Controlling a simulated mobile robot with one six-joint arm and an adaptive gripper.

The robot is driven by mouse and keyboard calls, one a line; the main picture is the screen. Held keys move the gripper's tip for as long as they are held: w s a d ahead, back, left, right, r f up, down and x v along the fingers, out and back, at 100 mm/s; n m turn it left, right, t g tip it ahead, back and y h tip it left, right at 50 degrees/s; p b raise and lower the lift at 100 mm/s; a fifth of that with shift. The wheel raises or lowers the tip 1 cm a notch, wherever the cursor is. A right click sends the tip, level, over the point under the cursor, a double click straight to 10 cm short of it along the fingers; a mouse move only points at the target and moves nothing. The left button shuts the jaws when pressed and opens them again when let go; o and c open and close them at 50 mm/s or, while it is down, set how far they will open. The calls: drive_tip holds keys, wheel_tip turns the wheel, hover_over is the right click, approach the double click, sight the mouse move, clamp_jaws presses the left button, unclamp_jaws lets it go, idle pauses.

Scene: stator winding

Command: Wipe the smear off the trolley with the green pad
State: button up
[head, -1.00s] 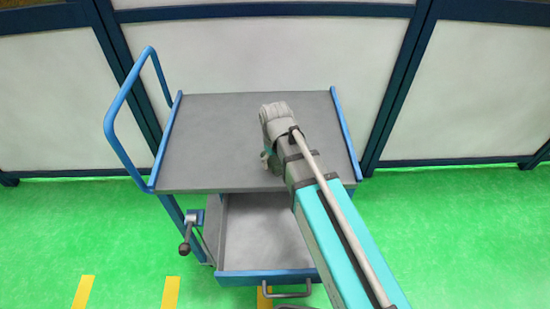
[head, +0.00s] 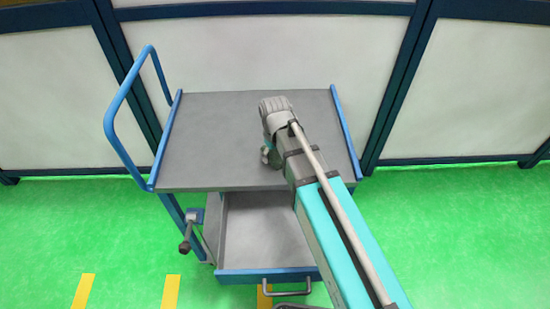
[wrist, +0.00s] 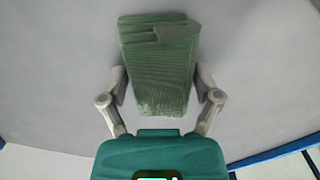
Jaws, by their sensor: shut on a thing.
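The trolley (head: 215,130) has a grey top with blue side rails and a blue push handle on the left. My gripper (wrist: 160,90) is shut on the green pad (wrist: 158,75) in the wrist view, with one finger on each long side of it. The pad is over the trolley's grey top; I cannot tell whether it touches the surface. No smear shows on the visible parts of the top in either view; part of the top is hidden behind my arm.
Below the top is an open drawer or tray (head: 262,230) with a handle (head: 288,291) at the front. White panels in dark blue frames (head: 400,80) stand behind the trolley. The green floor (head: 460,230) is clear at the right.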

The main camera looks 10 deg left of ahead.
drive_tip(key=shift+w+a, duration=0.2)
drive_tip(key=shift+w, duration=0.8)
drive_tip(key=shift+w, duration=0.15)
drive_tip(key=shift+w+a, duration=0.25)
drive_tip(key=shift+w, duration=0.65)
drive_tip(key=shift+w+a, duration=0.2)
drive_tip(key=shift+w, duration=0.65)
drive_tip(key=shift+w+a, duration=0.2)
drive_tip(key=shift+w, duration=0.75)
drive_tip(key=shift+w+a, duration=0.15)
drive_tip(key=shift+w, duration=0.75)
drive_tip(key=shift+w, duration=0.1)
drive_tip(key=shift+w+a, duration=0.2)
drive_tip(key=shift+w, duration=0.7)
drive_tip(key=shift+w+a, duration=0.2)
drive_tip(key=shift+w, duration=0.7)
